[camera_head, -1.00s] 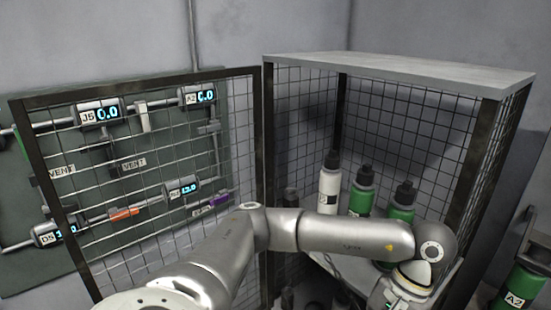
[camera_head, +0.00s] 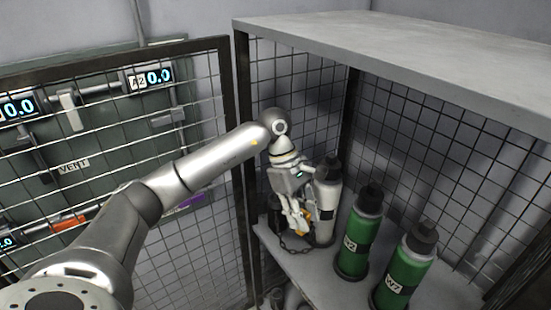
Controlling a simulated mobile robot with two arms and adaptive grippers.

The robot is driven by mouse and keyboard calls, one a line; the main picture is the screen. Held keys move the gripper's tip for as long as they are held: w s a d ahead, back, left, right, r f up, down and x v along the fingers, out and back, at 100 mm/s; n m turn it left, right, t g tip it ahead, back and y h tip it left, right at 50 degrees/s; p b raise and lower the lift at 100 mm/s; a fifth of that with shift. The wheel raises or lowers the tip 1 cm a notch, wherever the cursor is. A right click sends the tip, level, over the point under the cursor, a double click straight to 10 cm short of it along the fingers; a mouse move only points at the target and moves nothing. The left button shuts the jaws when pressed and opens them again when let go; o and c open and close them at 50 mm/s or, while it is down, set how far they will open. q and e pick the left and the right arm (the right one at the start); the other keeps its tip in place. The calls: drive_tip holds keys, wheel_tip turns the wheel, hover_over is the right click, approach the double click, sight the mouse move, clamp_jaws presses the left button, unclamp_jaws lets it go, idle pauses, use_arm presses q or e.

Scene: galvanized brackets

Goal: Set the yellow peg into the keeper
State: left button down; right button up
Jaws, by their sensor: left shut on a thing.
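My left gripper (camera_head: 299,222) reaches in from the left and points down beside the white bottle (camera_head: 326,205) at the left end of the cage shelf. It is shut on a small yellow-orange peg (camera_head: 306,214), which shows only in part between the fingers. A dark chain (camera_head: 294,248) hangs just below the fingers, near the shelf. I cannot make out the keeper; the gripper and the bottle may cover it. My right gripper is not in view.
A grey top slab (camera_head: 400,60) roofs the mesh cage. An open mesh door (camera_head: 130,150) stands at left before a gauge panel.

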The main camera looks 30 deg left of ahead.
use_arm(q)
drive_tip(key=w+a+r+n+t+y+p, duration=0.1)
drive_tip(key=w+a+r+n+t, duration=0.1)
drive_tip(key=w+a+n, duration=0.35)
drive_tip(key=w+a+r+n+t+y+p, duration=0.1)
drive_tip(key=w+a+r+n+t+y, duration=0.15)
drive_tip(key=a+n, duration=0.6)
drive_tip(key=shift+n+h, duration=0.35)
drive_tip(key=shift+n, duration=0.05)
drive_tip(key=b+x, duration=0.2)
drive_tip(key=x, duration=0.1)
drive_tip(key=b+x, duration=0.1)
drive_tip(key=shift+s+d+f, duration=0.25)
drive_tip(key=shift+d+f, duration=0.05)
drive_tip(key=shift+f, duration=0.2)
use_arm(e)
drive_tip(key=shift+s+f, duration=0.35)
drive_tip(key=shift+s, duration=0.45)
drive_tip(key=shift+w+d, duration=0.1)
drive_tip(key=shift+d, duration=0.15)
use_arm(q)
drive_tip(key=shift+f, duration=0.15)
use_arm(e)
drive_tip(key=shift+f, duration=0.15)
